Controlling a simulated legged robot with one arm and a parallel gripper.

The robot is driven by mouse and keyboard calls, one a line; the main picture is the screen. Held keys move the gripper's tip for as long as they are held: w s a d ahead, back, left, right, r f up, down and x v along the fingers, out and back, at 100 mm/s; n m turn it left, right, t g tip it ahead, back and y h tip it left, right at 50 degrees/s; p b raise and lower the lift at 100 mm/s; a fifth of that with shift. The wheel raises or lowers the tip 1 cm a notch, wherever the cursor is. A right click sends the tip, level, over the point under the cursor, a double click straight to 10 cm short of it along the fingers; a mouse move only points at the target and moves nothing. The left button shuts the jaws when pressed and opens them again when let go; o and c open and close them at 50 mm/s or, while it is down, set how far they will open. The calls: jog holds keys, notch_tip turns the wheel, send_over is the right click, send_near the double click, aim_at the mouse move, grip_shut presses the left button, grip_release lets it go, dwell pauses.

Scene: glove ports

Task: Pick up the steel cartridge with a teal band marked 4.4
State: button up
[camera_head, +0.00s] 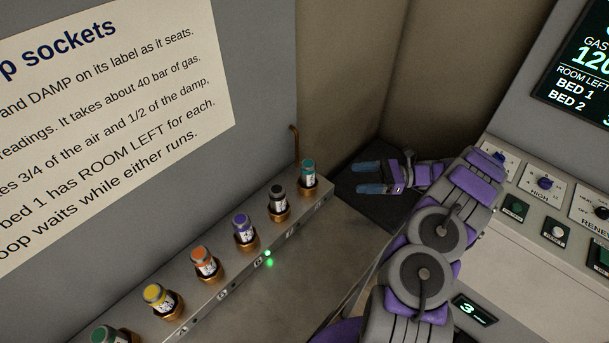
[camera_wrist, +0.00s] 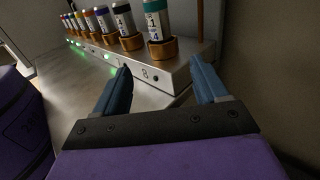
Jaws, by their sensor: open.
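The steel cartridge with a teal band (camera_head: 308,172) stands upright in a brass-coloured socket at the far end of the rail. It also shows in the wrist view (camera_wrist: 156,22), beyond my fingers and between them; its label is too small to read surely. My gripper (camera_head: 362,177) is open and empty, to the right of this cartridge and apart from it. In the wrist view, the two blue fingers (camera_wrist: 160,66) are spread towards the rail end, with nothing between the tips.
The metal rail (camera_head: 222,288) holds several other cartridges, including a black-banded one (camera_head: 278,198) beside the teal one and a purple one (camera_head: 244,228). A thin copper-coloured rod (camera_head: 295,145) stands behind the rail end. A control panel (camera_head: 515,245) lies right of my arm.

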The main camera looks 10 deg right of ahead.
jog(key=shift+w+a, duration=0.15)
jog(key=shift+w, duration=0.05)
jog(key=b, duration=0.2)
send_near(308, 177)
jog(key=w+a+f, duration=0.2)
jog(key=a, duration=0.1)
jog(key=a+f, duration=0.1)
jog(key=shift+w+a+f, duration=0.15)
jog(key=shift+w+f, duration=0.05)
jog(key=shift+w, duration=0.2)
jog(key=shift+w+b, duration=0.15)
jog(key=shift+b, duration=0.15)
jog(key=a, duration=0.2)
jog(key=a+b, duration=0.1)
jog(key=w+a, duration=0.1)
jog(key=a, duration=0.1)
jog(key=shift+a+r, duration=0.3)
jog(key=shift+r, duration=0.05)
jog(key=shift+d, duration=0.6)
jog(key=c, duration=0.5)
jog(key=shift+a, duration=0.3)
jog(key=c, duration=0.7)
